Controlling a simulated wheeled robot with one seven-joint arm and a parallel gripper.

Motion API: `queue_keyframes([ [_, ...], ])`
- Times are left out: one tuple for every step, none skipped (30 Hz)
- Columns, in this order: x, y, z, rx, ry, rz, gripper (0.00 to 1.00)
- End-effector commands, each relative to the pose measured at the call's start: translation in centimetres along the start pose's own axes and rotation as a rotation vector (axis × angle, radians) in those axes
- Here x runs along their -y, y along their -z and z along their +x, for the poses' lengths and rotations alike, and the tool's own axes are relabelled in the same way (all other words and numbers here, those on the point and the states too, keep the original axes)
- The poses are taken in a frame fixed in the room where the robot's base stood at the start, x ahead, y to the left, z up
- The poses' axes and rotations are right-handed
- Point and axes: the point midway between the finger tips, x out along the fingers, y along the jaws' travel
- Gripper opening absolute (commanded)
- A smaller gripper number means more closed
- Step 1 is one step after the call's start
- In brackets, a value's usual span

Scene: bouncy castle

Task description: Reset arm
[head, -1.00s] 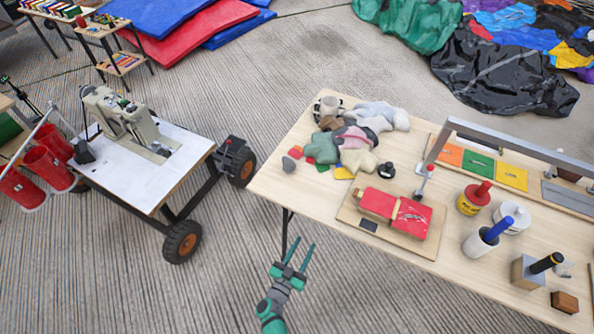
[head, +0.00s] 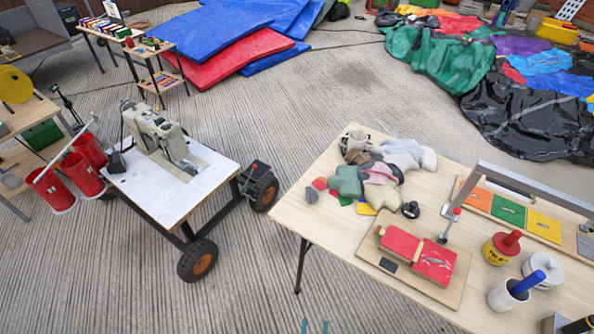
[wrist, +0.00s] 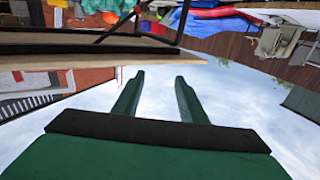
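My gripper (wrist: 158,85) is open in the wrist view, its two green fingers apart with nothing between them. The wrist picture is upside down, with sky between and beyond the fingers. In the head view only the green fingertips (head: 315,326) show at the bottom edge; the rest of my arm is out of that view. The fingertips are in front of the wooden table, apart from it, over the ribbed concrete floor.
The wooden table (head: 300,213) on the right holds a red pad on a board (head: 415,250), cloth scraps (head: 378,180), pots (head: 500,247) and a metal bar. A wheeled cart (head: 150,205) with a sewing machine (head: 160,138) stands left. Floor between them is clear.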

Motion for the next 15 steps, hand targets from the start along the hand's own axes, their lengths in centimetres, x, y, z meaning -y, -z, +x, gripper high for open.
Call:
queue_keyframes([
  [0.1, 1.2, -1.7, 0.014, 0.019, -0.003, 0.38],
  [0.3, 1.9, -2.5, 0.024, 0.032, -0.005, 0.38],
  [0.7, 2.9, -3.6, 0.037, 0.049, -0.006, 0.38],
  [0.9, 3.7, -4.4, 0.046, 0.06, -0.006, 0.38],
  [1.1, 4.4, -5.2, 0.057, 0.071, -0.008, 0.38],
  [1.4, 5.4, -6.2, 0.071, 0.084, -0.01, 0.38],
  [1.6, 6.2, -7.0, 0.082, 0.093, -0.011, 0.38],
  [1.8, 7.0, -7.7, 0.095, 0.1, -0.012, 0.38],
  [2.0, 8.2, -8.6, 0.109, 0.109, -0.015, 0.38],
  [2.2, 9.0, -9.3, 0.122, 0.116, -0.016, 0.38],
  [2.4, 9.8, -9.9, 0.135, 0.121, -0.018, 0.38],
  [2.6, 10.9, -10.7, 0.151, 0.126, -0.02, 0.38],
  [2.7, 11.7, -11.2, 0.164, 0.13, -0.022, 0.38],
  [2.9, 12.5, -11.7, 0.175, 0.133, -0.024, 0.38],
  [3.0, 13.4, -12.3, 0.19, 0.135, -0.027, 0.38],
])
